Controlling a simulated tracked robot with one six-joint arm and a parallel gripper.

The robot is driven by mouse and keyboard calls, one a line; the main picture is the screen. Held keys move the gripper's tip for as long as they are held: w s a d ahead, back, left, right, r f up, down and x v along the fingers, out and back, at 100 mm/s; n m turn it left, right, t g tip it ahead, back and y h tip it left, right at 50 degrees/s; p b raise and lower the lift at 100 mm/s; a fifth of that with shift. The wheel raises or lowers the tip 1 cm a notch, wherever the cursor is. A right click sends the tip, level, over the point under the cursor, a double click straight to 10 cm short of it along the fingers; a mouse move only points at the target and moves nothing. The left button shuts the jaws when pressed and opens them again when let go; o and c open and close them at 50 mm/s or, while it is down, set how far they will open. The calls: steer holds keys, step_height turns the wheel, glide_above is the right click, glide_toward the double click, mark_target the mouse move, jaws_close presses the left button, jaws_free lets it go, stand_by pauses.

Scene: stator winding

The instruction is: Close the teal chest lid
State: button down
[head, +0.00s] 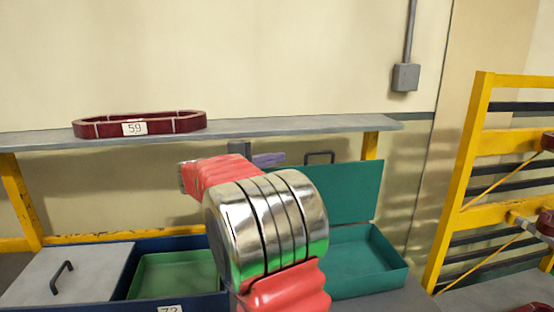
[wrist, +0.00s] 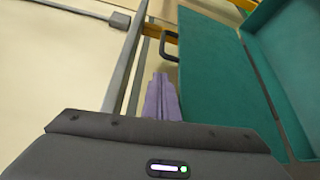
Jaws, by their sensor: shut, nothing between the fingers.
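The teal chest (head: 395,278) stands on the bench right of centre, and its empty inside shows. Its teal lid (head: 352,192) stands open, raised at the back, with a dark handle (head: 319,157) at its top edge. My gripper (head: 270,159) is beside the lid's upper left, partly hidden behind my arm. In the wrist view its purple fingers (wrist: 162,98) are together and empty, left of the lid (wrist: 215,75) and below the handle (wrist: 169,45). The chest body (wrist: 290,50) shows at the right there. My arm hides the chest's left part in the head view.
A grey shelf (head: 300,125) runs behind the lid, bearing a dark red coil marked 59 (head: 170,124). A blue box (head: 125,284) with a grey handled lid (head: 70,272) and a green tray (head: 172,275) lies left. A yellow rack (head: 468,150) stands right.

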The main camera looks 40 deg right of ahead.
steer(key=d, duration=0.8)
steer(key=shift+d+f, duration=0.2)
steer(key=shift+f, duration=0.2)
steer(key=shift+a, duration=0.15)
